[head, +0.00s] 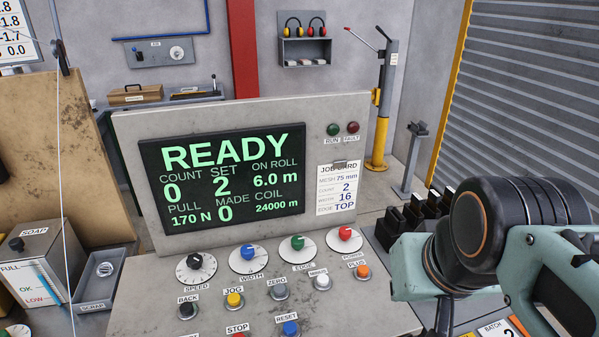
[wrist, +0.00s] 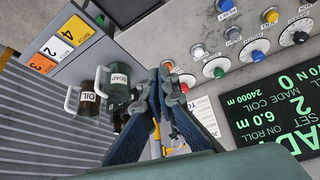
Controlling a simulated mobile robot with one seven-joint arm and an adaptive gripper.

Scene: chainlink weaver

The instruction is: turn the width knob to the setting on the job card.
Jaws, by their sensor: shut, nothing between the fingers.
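The width knob (head: 248,252) is a blue knob on a white dial, second from left in the row on the sloping panel. It also shows in the wrist view (wrist: 258,55), right of my gripper and apart from it. Its dial figures are too small to read. The job card (head: 338,190) reads mesh 75 mm, count 2, width 16, edge top. My gripper (wrist: 164,76) is shut and empty; in the wrist view its tips appear left of the red knob. In the head view my arm is at the right and the fingertips are not clear.
Black speed (head: 196,262), green edge (head: 298,243) and red power (head: 345,234) knobs flank the width knob. Several buttons sit below, including yellow jog (head: 234,300). The screen (head: 222,180) reads READY.

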